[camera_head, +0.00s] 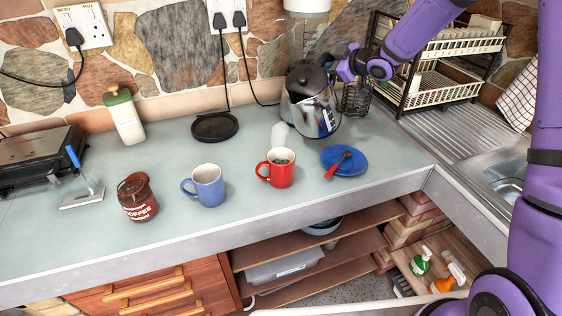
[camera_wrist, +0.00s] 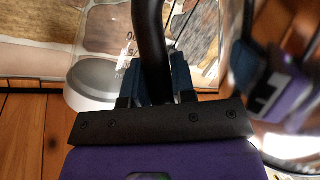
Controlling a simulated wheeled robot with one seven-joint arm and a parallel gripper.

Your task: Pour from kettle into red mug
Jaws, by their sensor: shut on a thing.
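The kettle (camera_head: 318,112) is shiny metal with a black lid and looks about upright. It is over the back right of the counter, off its round black base; I cannot tell whether its bottom touches the counter. My gripper (camera_head: 347,68) is at the kettle's upper right, and in the wrist view my gripper (camera_wrist: 154,82) is shut on its black handle (camera_wrist: 148,35). The red mug (camera_head: 281,172) stands upright on the counter, in front of and left of the kettle, apart from it. A brownish surface shows inside the mug.
The black kettle base (camera_head: 214,127) is empty. A blue mug (camera_head: 208,187) and a coffee jar (camera_head: 137,200) stand left of the red mug. A blue saucer (camera_head: 345,168) with a red-handled utensil lies right. A small whitish object (camera_head: 280,134) stands between kettle and mug. A dish rack (camera_head: 440,95) is behind right.

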